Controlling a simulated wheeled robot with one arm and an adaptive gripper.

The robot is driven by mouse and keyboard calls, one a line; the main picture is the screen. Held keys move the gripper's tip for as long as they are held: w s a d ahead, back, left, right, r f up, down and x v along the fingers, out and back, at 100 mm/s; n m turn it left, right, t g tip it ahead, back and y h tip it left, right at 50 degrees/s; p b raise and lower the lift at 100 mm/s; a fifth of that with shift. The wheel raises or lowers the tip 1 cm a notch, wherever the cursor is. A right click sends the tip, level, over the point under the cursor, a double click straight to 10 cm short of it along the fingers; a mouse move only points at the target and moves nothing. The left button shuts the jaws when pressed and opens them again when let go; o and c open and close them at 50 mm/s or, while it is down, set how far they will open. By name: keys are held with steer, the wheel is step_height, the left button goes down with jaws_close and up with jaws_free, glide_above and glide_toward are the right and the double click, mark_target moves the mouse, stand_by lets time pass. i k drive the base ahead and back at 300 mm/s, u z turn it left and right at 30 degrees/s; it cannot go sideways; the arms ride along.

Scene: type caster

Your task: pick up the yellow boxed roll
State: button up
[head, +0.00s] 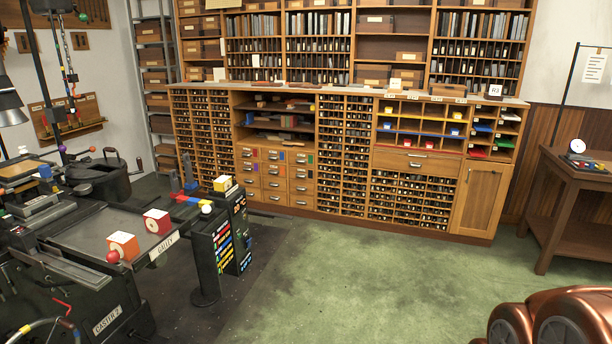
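A small box with a yellow top and a white side (223,184) sits on top of a dark narrow stand (233,222) at the left-centre, beside the casting machine. It looks like the yellow boxed roll, but its contents cannot be made out. Two similar boxes, one orange and white (123,246) and one red and white (157,222), sit on the machine's galley ledge. My gripper is not in view.
The black casting machine (75,270) fills the lower left. A round-based black post (205,270) stands in front of the stand. A wooden type cabinet (345,150) lines the back, with a side table (575,190) at right. Green floor (370,270) is open between.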

mark_target(223, 182)
steer(key=u, duration=0.6)
steer(key=i, duration=1.8)
steer(key=u, duration=1.3)
steer(key=i, duration=1)
steer(key=u, duration=0.1)
